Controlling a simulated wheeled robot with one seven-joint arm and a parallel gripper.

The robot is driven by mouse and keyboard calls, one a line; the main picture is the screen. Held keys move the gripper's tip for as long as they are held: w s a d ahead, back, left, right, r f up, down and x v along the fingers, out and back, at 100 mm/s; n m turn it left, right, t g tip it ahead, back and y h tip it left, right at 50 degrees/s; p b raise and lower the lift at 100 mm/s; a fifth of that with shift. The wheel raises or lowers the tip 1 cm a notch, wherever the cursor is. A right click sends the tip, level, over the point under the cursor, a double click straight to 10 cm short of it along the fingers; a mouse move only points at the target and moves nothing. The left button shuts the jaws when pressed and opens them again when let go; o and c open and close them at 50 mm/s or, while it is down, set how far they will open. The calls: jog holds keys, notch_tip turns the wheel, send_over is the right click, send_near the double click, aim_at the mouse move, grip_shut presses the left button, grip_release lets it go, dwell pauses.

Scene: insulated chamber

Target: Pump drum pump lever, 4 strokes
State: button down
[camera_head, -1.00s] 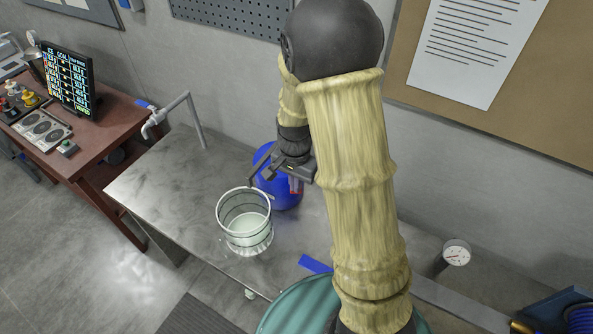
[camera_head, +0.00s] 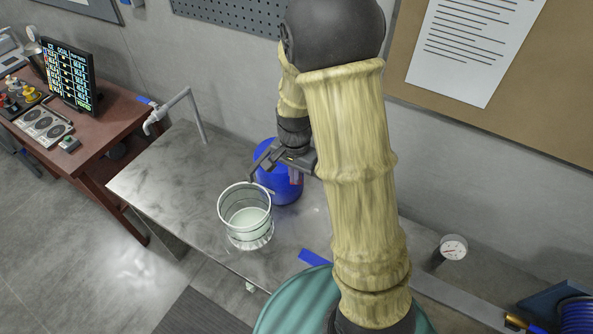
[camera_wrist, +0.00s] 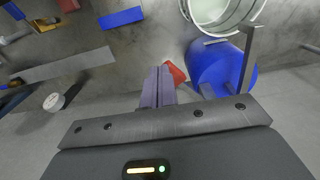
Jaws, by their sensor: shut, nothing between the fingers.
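The blue drum (camera_head: 284,187) stands on the metal bench, partly hidden by my arm and gripper; it also shows at the right of the wrist view (camera_wrist: 211,66). A red piece (camera_wrist: 174,72), perhaps the lever's grip, shows just beside and behind my fingertips; whether they touch cannot be told. My gripper (camera_wrist: 157,76) is shut and empty beside the drum. A dark bent bar (camera_wrist: 246,62) stands in front of the drum; whether it is the pump's spout or lever is unclear. A metal bucket (camera_head: 246,229) with pale contents stands left of the drum.
The metal bench (camera_head: 165,180) is bare on its left. A grey bent pipe (camera_head: 187,105) rises at its back edge. A gauge (camera_head: 453,247) is at right, a blue strip (camera_head: 315,258) in front. A wooden table (camera_head: 110,135) with a screen stands left.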

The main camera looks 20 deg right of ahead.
notch_tip(320, 180, down, 8)
jog(key=b, duration=0.6)
jog(key=shift+f, duration=0.2)
dwell(1.2)
jog(key=shift+s, duration=0.1)
notch_tip(320, 180, up, 9)
jog(key=p, duration=0.7)
jog(key=shift+f, duration=0.15)
dwell(0.6)
notch_tip(320, 180, up, 5)
jog(key=p, duration=0.4)
jog(key=shift+p, duration=0.35)
jog(key=shift+r, duration=0.95)
